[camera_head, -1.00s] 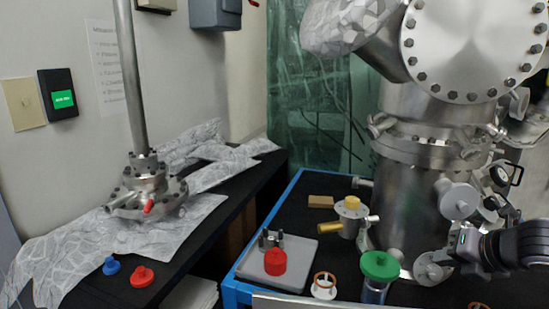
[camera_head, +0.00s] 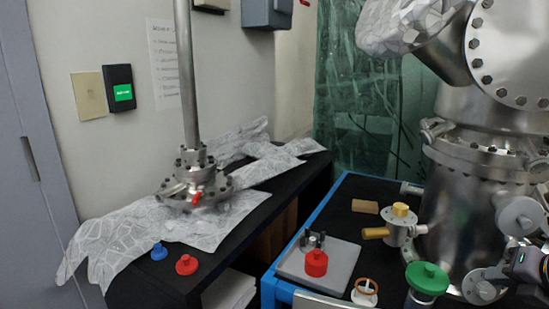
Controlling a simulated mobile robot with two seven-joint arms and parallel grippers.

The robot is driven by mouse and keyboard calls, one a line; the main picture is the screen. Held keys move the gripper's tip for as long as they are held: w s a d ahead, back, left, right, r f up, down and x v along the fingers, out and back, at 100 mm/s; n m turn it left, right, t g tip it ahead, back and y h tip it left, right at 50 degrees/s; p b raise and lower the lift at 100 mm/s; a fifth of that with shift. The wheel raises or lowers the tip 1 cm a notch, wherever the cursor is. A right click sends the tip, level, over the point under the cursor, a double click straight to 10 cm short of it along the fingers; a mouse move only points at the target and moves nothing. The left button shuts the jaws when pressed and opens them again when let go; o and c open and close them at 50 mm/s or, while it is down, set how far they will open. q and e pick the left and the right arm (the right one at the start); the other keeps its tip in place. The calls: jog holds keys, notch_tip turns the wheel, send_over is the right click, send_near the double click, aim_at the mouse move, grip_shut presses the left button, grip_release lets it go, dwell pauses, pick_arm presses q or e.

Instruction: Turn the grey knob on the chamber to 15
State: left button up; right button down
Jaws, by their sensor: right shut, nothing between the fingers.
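The steel chamber (camera_head: 468,178) stands at the right. A round grey knob (camera_head: 521,216) sticks out from its lower front, close to the right edge of the head view. Its marks are too small to read. My left gripper is not in view.
A green-capped part (camera_head: 427,278), a yellow-topped valve (camera_head: 399,222) and a grey tray (camera_head: 325,266) with a red knob (camera_head: 316,263) are on the blue-edged table. A black bench (camera_head: 240,222) stands at left.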

jog(key=shift+s+d+f+p, duration=0.45)
jog(key=shift+d+f+p, duration=0.1)
jog(key=shift+d+p, duration=0.25)
jog(key=shift+s+d+f, duration=0.15)
jog(key=shift+f, duration=0.1)
jog(key=shift+s+f, duration=0.1)
dwell(0.4)
